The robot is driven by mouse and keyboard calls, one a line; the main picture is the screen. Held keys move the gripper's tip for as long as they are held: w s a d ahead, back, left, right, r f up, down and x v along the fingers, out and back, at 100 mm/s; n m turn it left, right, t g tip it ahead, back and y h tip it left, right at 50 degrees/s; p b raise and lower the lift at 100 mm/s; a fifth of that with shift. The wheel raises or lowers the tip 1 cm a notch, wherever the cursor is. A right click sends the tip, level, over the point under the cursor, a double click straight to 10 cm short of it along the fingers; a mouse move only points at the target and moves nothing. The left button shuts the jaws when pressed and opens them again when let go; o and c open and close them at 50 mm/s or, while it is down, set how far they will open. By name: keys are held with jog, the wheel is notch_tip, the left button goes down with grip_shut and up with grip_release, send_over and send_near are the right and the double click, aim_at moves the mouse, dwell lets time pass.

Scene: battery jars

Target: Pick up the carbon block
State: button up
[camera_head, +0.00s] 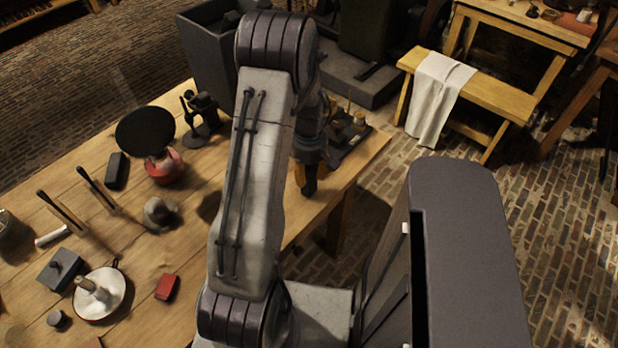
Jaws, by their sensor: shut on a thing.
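My gripper (309,180) is at the right part of the wooden table, pointing down, partly hidden behind my own arm. It is shut on a small dark piece (309,188), which fits the carbon block; its shape is mostly hidden by the fingers. I cannot tell clearly whether it touches the table. Another black block (116,170) lies at the left of the table, apart from my gripper.
The wooden table (130,243) holds a red pot with a black disc (165,167), a white dish (100,294), a red block (167,287) and a grey block (60,270). A dark tray (347,148) with small items is behind my gripper. A bench (500,92) stands farther right.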

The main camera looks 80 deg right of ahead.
grip_shut()
jog(key=shift+r, duration=0.1)
